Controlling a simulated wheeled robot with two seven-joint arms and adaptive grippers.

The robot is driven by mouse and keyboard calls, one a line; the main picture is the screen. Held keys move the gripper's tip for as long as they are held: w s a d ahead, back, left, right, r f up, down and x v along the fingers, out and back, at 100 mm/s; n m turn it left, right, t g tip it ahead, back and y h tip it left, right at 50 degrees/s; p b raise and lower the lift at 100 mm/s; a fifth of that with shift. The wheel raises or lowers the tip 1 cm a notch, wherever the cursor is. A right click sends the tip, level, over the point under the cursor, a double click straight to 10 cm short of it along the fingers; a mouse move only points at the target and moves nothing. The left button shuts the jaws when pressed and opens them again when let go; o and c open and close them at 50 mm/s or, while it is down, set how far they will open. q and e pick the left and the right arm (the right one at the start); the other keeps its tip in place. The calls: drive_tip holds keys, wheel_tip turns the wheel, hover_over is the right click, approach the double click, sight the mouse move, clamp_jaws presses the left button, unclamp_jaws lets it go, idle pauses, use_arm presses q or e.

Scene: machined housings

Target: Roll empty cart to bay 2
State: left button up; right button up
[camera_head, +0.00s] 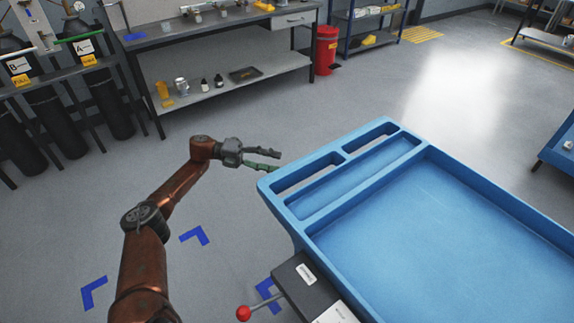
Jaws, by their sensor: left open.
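The blue cart (333,242) fills the lower right of the view, and its top tray is empty. It has handle slots along its near-left end and a shallow compartment beside them. My left gripper (278,160) is open and empty, with its fingers pointing toward the cart's upper left corner, and looks apart from it. My right gripper is not in view. The cart's wheels are hidden, and no bay 2 sign can be read.
Blue floor corner marks (194,235) lie left of the cart. A dark box with a red-knobbed lever (243,313) is at the cart's near side. A workbench (225,45), gas cylinders (50,118) and a red bin (325,50) stand behind.

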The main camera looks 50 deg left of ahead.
use_arm(q)
drive_tip(key=shift+v, duration=1.2)
